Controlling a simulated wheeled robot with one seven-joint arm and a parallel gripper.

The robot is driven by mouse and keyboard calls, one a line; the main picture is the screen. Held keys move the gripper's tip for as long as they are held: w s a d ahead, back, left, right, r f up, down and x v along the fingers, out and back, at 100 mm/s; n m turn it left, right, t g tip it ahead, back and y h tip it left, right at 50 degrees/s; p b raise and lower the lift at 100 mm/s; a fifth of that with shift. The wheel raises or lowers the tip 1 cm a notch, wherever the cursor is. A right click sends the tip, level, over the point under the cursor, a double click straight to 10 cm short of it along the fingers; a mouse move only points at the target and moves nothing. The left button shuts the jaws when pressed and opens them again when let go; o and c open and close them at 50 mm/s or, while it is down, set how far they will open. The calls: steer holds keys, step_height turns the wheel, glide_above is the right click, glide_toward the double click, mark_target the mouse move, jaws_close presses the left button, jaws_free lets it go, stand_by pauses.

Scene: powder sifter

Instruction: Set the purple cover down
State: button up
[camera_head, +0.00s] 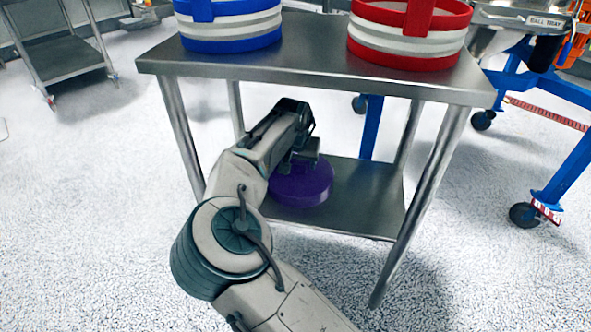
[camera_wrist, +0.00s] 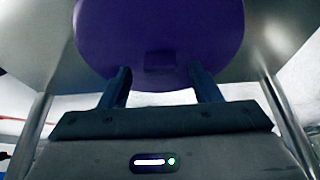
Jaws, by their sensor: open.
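The purple cover (camera_head: 302,190) is a round, flat disc on the lower shelf (camera_head: 362,205) of the steel table, near the shelf's left part. My gripper (camera_head: 306,156) is above it and hides its far side. In the wrist view the cover (camera_wrist: 160,28) fills the upper middle, with a small purple block-shaped grip (camera_wrist: 160,63) at its lower edge. The two fingers of my gripper (camera_wrist: 160,76) stand apart on either side of this grip, with visible gaps. My gripper is open. Whether a finger touches the cover cannot be told.
The table top (camera_head: 310,68) overhangs the lower shelf and carries a blue-and-white container (camera_head: 230,25) and a red-and-white container (camera_head: 408,40). Table legs flank my arm, one at the front right (camera_head: 420,205). The shelf's right part is clear. A blue wheeled frame (camera_head: 562,170) stands at right.

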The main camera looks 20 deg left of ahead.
mark_target(297, 179)
steer(key=p+v, duration=0.3)
steer(key=v, duration=0.3)
steer(key=s+d+f+p, duration=0.1)
steer(key=s+d, duration=0.1)
steer(key=s, duration=0.9)
steer(key=shift+s, duration=0.25)
